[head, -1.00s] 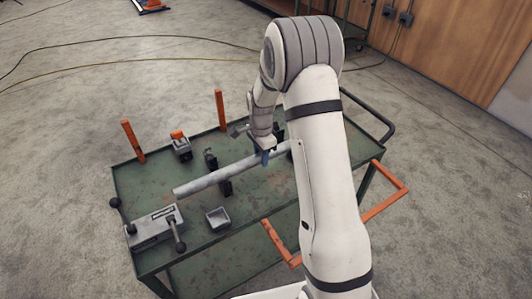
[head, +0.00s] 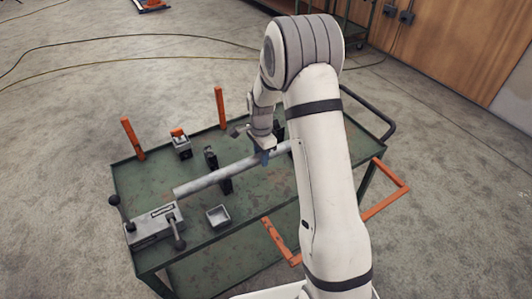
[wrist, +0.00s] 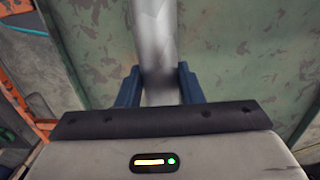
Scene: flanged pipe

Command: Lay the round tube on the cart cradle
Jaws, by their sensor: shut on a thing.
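The round tube (head: 215,178) is a long grey metal pipe over the green cart (head: 190,250), running from lower left to upper right. My gripper (head: 264,157) is shut on the tube towards its right part; my arm hides the right end. In the wrist view, blue fingers (wrist: 158,88) sit on both sides of the tube (wrist: 155,35). Black cradle supports (head: 225,185) stand at the tube's middle. I cannot tell whether the tube touches them. The tube's left end is close to a grey clamp block (head: 152,227) with black-knobbed levers.
A small grey open tray (head: 217,216) and a grey box with an orange top (head: 181,145) stand on the cart. Orange posts (head: 132,138) rise at its far edge. Orange rails (head: 385,195) stick out at the right. The cart's front middle is mostly bare.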

